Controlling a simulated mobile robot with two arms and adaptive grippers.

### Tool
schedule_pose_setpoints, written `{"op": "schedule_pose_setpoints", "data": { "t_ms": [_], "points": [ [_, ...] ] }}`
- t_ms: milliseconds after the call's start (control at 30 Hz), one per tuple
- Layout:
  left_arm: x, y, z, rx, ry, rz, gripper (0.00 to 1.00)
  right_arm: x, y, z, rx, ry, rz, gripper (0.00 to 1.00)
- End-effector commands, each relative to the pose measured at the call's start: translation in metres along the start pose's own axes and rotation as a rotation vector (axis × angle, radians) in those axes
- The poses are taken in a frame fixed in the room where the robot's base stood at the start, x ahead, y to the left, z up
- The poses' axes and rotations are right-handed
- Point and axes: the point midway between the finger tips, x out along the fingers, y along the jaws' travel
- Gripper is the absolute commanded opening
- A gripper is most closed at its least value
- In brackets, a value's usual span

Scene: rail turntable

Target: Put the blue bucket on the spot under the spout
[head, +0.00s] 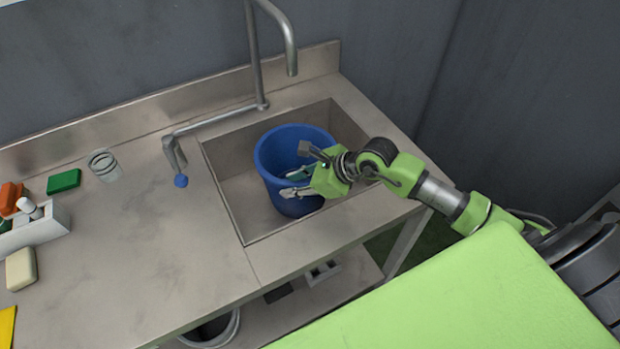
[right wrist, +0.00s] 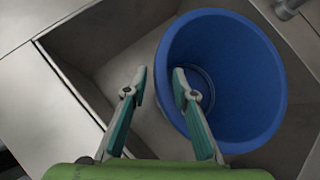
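The blue bucket (head: 267,163) is upright inside the sink basin (head: 236,205), with its open top facing up. Whether its base touches the basin floor is hard to tell. The spout (head: 291,62) hangs down from a tall pipe behind the bucket. No marked spot shows under it. My right gripper (head: 291,182) is at the bucket's near right rim. In the right wrist view its fingers (right wrist: 159,72) are apart, one outside the bucket (right wrist: 225,60) and one over its opening, with the rim between them. My left gripper is out of view.
A glass (head: 106,166), a green sponge (head: 64,181) and a white caddy (head: 38,228) are on the left counter. A lower shelf holds another bucket (head: 216,333).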

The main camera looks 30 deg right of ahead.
Motion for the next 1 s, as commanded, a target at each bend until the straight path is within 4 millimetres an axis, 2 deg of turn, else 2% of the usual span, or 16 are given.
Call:
{"op": "schedule_pose_setpoints", "data": {
  "t_ms": [200,400,600,1000],
  "points": [
    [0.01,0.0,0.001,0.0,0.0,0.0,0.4,-0.046,0.0,-0.003,-0.005,0.005,-0.002,0.25],
    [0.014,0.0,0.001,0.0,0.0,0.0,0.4,-0.071,0.0,-0.003,-0.002,0.004,-0.002,0.25],
    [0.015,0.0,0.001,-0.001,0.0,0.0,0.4,-0.081,0.0,-0.001,0.0,0.002,0.0,0.25],
    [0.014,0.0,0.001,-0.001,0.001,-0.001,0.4,-0.081,0.0,0.0,0.0,0.001,0.0,0.25]
  ]
}}
